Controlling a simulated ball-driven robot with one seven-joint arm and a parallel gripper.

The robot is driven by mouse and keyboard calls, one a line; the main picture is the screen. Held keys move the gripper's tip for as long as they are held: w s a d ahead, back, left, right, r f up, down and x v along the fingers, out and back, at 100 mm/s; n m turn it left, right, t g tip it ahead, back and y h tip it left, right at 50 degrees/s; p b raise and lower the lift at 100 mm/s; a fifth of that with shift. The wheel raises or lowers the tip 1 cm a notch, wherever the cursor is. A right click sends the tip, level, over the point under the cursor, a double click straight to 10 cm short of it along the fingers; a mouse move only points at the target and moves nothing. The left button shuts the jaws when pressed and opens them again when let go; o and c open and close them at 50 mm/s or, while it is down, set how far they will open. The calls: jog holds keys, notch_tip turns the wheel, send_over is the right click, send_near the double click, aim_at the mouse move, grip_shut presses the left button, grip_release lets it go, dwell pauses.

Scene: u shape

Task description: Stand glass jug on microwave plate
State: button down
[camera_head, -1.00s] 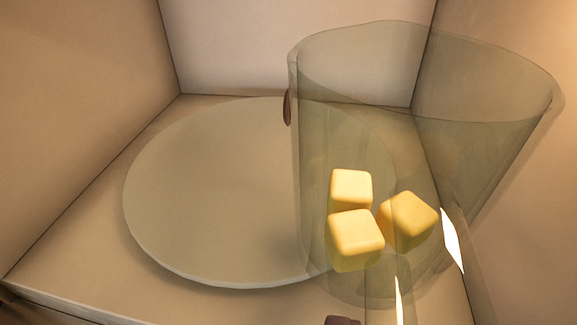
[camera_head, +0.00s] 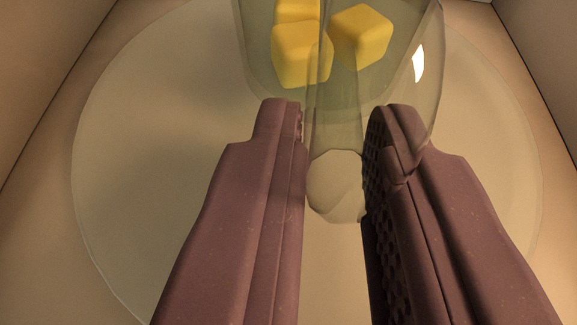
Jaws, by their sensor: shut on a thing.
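The clear glass jug (camera_head: 408,88) is at the top of the view, with yellow cubes (camera_head: 302,56) inside; its upper part is cut off. Its glass handle (camera_head: 336,185) points toward me. My gripper (camera_head: 337,112) is shut on this handle, with one dark reddish finger on each side. The round microwave plate (camera_head: 125,195) lies below and fills most of the view. The jug is over the plate's far middle part. I cannot tell whether its base touches the plate.
The microwave's inner walls rise at the left (camera_head: 38,75) and right (camera_head: 540,60), beyond the plate's rim. The plate is bare on both sides of my fingers.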

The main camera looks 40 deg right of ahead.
notch_tip(320, 180, down, 2)
jog(key=shift+f+b, duration=0.15)
jog(key=shift+b, duration=0.15)
jog(key=c, duration=1)
grip_release()
